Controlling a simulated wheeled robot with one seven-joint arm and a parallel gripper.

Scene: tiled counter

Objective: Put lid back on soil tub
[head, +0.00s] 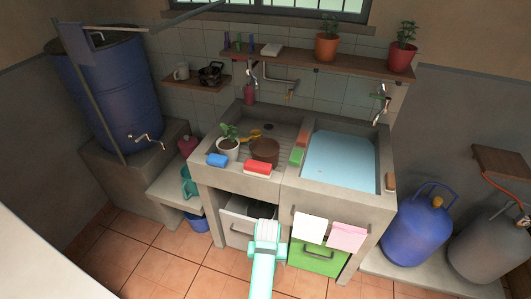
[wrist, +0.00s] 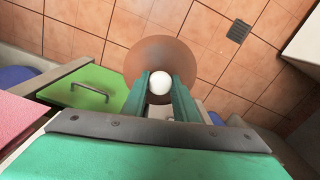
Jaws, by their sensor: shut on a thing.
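My gripper (wrist: 160,84) is shut on the white knob of a round brown lid (wrist: 158,50). In the wrist view the lid is held over the floor tiles, near the green door. In the head view my arm's end (head: 266,232) is in front of the counter, below its front edge; the lid and fingertips cannot be made out there. The brown soil tub (head: 265,152) stands on the ribbed left side of the counter, apart from the lid. Its inside is hard to make out from here.
A potted plant (head: 228,148), a blue brush (head: 217,160), a red brush (head: 257,167) and a yellow trowel (head: 250,134) surround the tub. A water basin (head: 340,160) is at right. White and pink cloths (head: 347,236) hang at the front above a green door (head: 317,258).

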